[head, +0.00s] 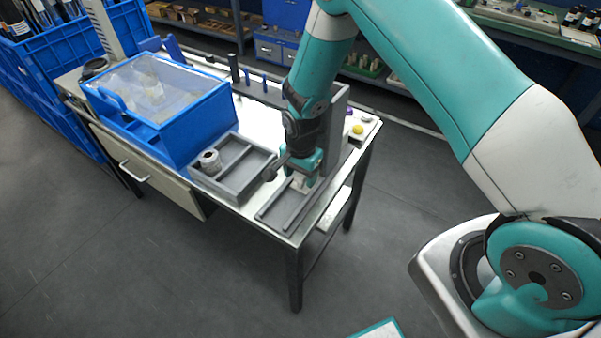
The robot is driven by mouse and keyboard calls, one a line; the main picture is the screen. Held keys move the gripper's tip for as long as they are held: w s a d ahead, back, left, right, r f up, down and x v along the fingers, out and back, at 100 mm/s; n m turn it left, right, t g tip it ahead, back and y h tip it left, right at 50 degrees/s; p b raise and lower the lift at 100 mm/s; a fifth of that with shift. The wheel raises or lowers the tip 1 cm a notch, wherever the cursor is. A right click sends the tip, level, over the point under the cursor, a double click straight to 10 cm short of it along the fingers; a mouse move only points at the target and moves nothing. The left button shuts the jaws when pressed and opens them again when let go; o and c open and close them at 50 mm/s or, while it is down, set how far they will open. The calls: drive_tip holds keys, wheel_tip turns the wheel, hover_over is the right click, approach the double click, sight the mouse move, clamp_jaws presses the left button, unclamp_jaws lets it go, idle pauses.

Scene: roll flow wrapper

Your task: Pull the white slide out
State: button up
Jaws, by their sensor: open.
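A grey rail fixture (283,212) lies at the near right end of the metal table. A small whitish piece (299,184), which looks like the white slide, sits in it and is partly hidden by my gripper. My gripper (304,181) points down right over this piece, with its fingers open. I cannot tell whether the fingers touch the piece or stand around it.
A grey divided tray (240,172) holding a small jar (210,162) is just left of the fixture. A blue box with a clear lid (155,95) stands further left. A grey upright panel (338,125) rises behind my gripper. Yellow (357,129) and purple (349,111) knobs are at the right. The floor in front is clear.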

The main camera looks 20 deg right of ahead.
drive_tip(key=shift+c, duration=0.4)
clamp_jaws()
drive_tip(key=s+a, duration=0.4)
drive_tip(key=a, duration=0.1)
drive_tip(key=s+a, duration=0.2)
drive_tip(key=a, duration=0.1)
drive_tip(key=shift+a, duration=0.2)
drive_tip(key=shift+o, duration=0.4)
unclamp_jaws()
drive_tip(key=shift+r, duration=0.55)
wheel_tip(320, 180, up, 16)
drive_tip(key=b, duration=0.1)
drive_tip(key=shift+r, duration=0.2)
